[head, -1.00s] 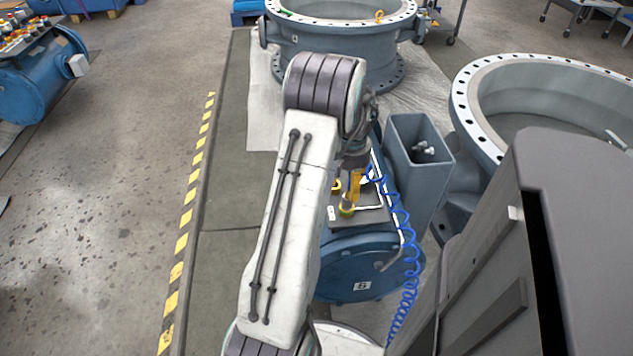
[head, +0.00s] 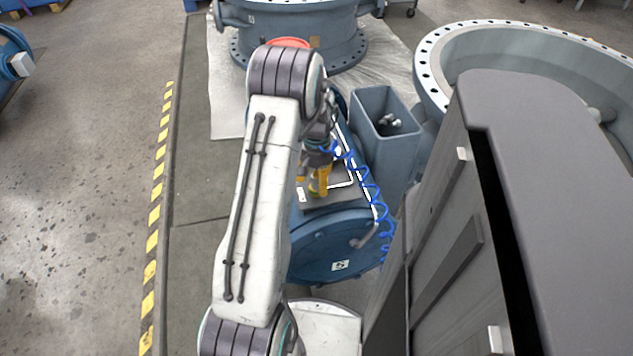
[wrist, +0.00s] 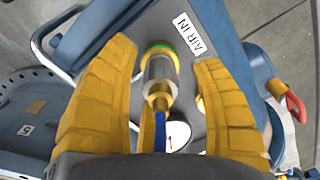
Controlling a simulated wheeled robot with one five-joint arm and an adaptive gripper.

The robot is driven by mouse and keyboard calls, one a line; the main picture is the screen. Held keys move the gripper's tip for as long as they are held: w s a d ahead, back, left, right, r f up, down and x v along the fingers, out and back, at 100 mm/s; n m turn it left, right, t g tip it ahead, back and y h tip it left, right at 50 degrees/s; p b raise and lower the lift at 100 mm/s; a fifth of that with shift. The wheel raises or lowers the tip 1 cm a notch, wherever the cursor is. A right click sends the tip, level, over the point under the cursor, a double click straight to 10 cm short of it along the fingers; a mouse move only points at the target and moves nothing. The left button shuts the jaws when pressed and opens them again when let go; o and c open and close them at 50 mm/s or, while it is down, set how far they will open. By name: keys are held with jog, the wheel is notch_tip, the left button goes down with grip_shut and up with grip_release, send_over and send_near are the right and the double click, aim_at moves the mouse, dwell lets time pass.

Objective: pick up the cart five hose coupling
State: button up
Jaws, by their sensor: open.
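The hose coupling (wrist: 160,75) shows in the wrist view as a silver and brass cylinder with a green ring at its far end and a blue hose at its near end. It stands by the AIR IN label (wrist: 194,33) on a grey panel. My gripper (wrist: 166,58) is open, with one yellow finger on each side of the coupling and gaps between. In the head view my gripper (head: 320,180) is low over the top of the blue cart (head: 325,246), partly hidden by my arm. The mark on the cart's round end is small, seemingly a 5.
A coiled blue hose (head: 371,190) hangs along the cart's right side. A grey open bin (head: 385,150) stands right of the cart. Large flanged valve bodies stand behind (head: 290,28) and at right (head: 432,75). The wrist view shows a red-handled valve (wrist: 293,105).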

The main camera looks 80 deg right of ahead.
jog(key=shift+f, duration=0.2)
jog(key=shift+c, duration=0.3)
grip_shut()
jog(key=shift+r, duration=0.1)
